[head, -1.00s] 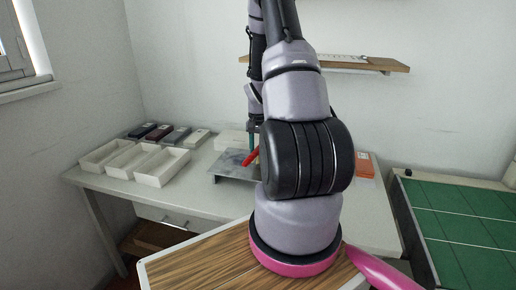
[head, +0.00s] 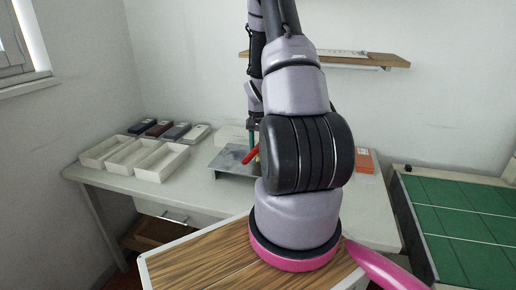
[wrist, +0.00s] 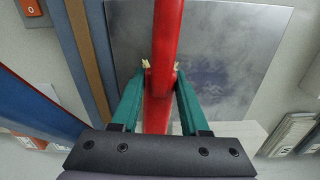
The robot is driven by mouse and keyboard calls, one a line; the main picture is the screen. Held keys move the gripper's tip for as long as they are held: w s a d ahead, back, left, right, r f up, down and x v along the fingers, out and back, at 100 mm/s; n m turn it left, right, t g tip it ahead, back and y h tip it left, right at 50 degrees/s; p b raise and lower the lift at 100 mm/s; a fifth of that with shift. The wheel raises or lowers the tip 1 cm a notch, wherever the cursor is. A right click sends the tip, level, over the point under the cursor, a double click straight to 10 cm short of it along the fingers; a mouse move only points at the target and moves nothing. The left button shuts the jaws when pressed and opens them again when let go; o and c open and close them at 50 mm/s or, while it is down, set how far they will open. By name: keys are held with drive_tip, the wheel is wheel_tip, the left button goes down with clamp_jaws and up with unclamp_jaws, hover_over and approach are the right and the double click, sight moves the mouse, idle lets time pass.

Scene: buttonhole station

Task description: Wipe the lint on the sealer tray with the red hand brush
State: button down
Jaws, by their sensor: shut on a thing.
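The red hand brush (head: 250,155) is in my gripper, which mostly hides behind my arm in the head view. In the wrist view my gripper's green fingers (wrist: 161,72) are shut on the red brush handle (wrist: 165,35). The sealer tray (head: 228,168) is a flat grey metal plate on the table; it lies below the brush in the wrist view (wrist: 235,30). Pale cloudy smudges, perhaps the lint, show on the tray right of the handle. The bristles are hidden, so I cannot tell whether they touch the tray.
White open bins (head: 162,166) stand left of the tray, with several dark and pale boxes (head: 160,129) behind them. An orange stack (head: 364,160) lies right of my arm. A wall shelf (head: 345,58) hangs above. A green-topped surface (head: 460,225) is at the right.

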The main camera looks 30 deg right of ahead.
drive_tip(key=shift+f, duration=0.5)
